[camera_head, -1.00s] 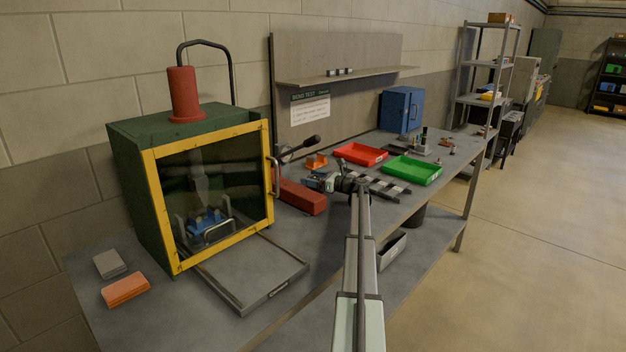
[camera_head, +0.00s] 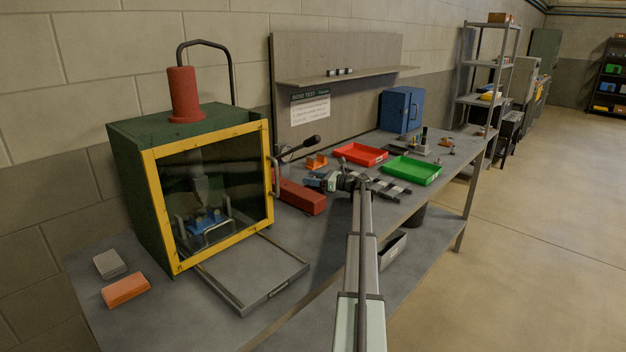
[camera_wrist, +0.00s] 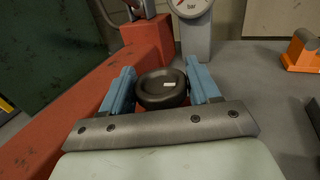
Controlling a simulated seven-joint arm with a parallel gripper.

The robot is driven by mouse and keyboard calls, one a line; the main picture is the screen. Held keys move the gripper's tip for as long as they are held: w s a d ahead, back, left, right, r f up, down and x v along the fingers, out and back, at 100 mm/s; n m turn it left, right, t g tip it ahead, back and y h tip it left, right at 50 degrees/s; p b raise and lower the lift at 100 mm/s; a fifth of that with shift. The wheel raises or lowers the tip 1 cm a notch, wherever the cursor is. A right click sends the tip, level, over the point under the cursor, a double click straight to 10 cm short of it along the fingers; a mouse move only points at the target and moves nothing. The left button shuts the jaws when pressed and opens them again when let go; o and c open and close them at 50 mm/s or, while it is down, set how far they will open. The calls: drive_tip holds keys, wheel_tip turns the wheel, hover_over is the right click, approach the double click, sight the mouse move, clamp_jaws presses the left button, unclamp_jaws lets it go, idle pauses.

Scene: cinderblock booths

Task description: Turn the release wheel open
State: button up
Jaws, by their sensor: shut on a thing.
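In the head view my gripper (camera_head: 318,180) reaches in from the right to the end of the red pump body (camera_head: 303,197). The wheel is too small and covered to make out there.
A green press cabinet with a yellow-framed window (camera_head: 208,190) stands left of the pump. A pressure gauge (camera_wrist: 188,6) stands behind the wheel. An orange block (camera_wrist: 302,52) lies to the right. Red (camera_head: 360,160) and green (camera_head: 411,181) trays lie farther along the bench.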

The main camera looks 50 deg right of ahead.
drive_tip(key=n+y, duration=0.1)
drive_tip(key=n+g+y, duration=0.1)
drive_tip(key=y, duration=0.1)
drive_tip(key=shift+w+d+g, duration=0.15)
drive_tip(key=shift+d+g, duration=0.05)
drive_tip(key=shift+g, duration=0.1)
drive_tip(key=shift+a+n+g+y, duration=0.15)
drive_tip(key=shift+n+g+y, duration=0.35)
drive_tip(key=shift+n+y, duration=0.15)
drive_tip(key=o, duration=1)
drive_tip(key=shift+c, duration=0.2)
drive_tip(key=shift+s, duration=0.2)
drive_tip(key=v, duration=1.2)
